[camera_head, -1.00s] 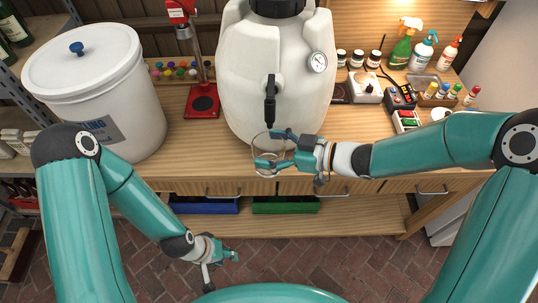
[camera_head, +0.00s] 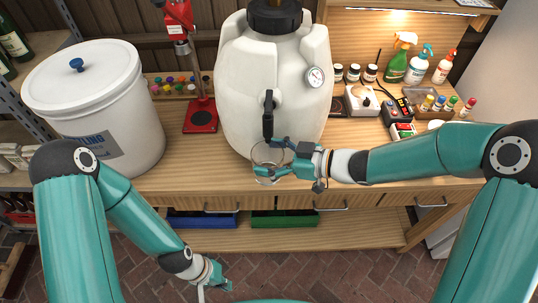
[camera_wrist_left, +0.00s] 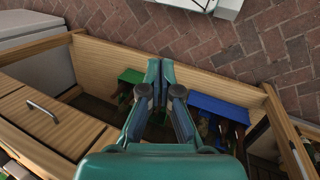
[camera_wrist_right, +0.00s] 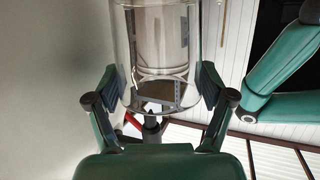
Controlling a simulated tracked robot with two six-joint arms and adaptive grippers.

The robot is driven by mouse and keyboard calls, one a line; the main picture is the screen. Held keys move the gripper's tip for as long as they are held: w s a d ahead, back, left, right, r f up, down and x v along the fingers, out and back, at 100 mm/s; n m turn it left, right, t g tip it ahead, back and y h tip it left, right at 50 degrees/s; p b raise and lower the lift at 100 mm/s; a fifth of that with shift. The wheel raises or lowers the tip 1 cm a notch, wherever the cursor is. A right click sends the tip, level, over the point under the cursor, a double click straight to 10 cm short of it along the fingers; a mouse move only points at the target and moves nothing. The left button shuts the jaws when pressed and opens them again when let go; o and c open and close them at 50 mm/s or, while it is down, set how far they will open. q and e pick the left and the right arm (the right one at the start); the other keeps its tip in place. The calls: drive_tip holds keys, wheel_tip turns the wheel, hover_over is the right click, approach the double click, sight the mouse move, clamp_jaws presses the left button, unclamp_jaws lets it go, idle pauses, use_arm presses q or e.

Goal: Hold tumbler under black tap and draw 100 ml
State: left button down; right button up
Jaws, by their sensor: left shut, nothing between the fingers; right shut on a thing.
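A clear glass tumbler (camera_head: 262,160) is in my right gripper (camera_head: 276,158), just below the black tap (camera_head: 268,114) of the white keg (camera_head: 245,75). The tumbler (camera_wrist_right: 160,40) fills the space between the right fingers in the right wrist view. I see no liquid in it. Whether the tap's spout is right over the mouth or a little behind it, I cannot tell. My left gripper (camera_head: 222,284) is shut and empty, low in front of the bench; its closed fingers (camera_wrist_left: 160,85) show in the left wrist view.
A white lidded bucket (camera_head: 90,100) stands left of the keg, and a red stand (camera_head: 201,115) between them. Spray bottles (camera_head: 419,64) and small jars are at the back right. Blue (camera_head: 202,220) and green (camera_head: 284,218) crates sit on the lower shelf.

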use_arm(q)
drive_tip(key=w+a+r+m+g, duration=0.2)
drive_tip(key=w+r+m, duration=0.3)
drive_tip(key=w, duration=1)
drive_tip(key=w+r+m+t+y, duration=0.1)
drive_tip(key=w+r, duration=0.4)
drive_tip(key=r, duration=0.2)
drive_tip(key=w+r+m, duration=0.1)
drive_tip(key=w+r, duration=0.4)
drive_tip(key=r, duration=0.2)
wheel_tip(320, 180, up, 32)
drive_tip(key=f+m+t+h, duration=0.1)
drive_tip(key=m+t, duration=0.3)
drive_tip(key=t, duration=0.1)
hover_over(269, 94)
drive_tip(key=shift+s+a+f, duration=0.15)
drive_tip(key=shift+f, duration=0.7)
drive_tip(key=shift+s+a+f, duration=0.1)
drive_tip(key=shift+a+f, duration=0.05)
drive_tip(key=shift+f, duration=0.75)
drive_tip(key=shift+s+a+f, duration=0.15)
drive_tip(key=shift+f, duration=0.7)
